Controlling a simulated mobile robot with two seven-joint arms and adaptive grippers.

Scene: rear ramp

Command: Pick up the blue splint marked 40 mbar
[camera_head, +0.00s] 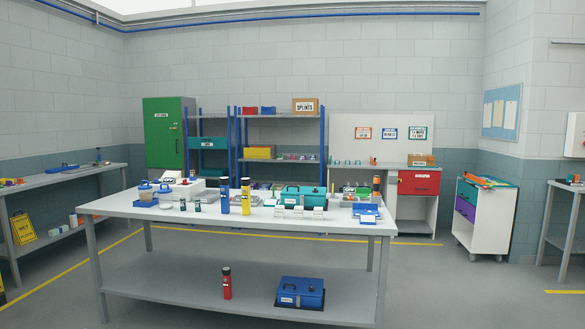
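No marking reading 40 mbar is legible from here, so I cannot tell for sure which item is the splint. A blue upright cylinder (225,195) with a dark top stands on the near table (160,213), just left of a yellow one (246,197). Other blue items are a small blue tray-like item (366,211) at the table's right end and a blue case (300,291) on the lower shelf. A cardboard box labelled SPLINTS (305,105) sits on top of the rear shelving. Neither of my grippers is in view.
A teal case (304,195) and small white cards (298,212) stand on the table. A red cylinder (227,283) is on its lower shelf. A green cabinet (168,136) and a white cart (485,217) stand farther back. Open floor (455,293) lies right of the table.

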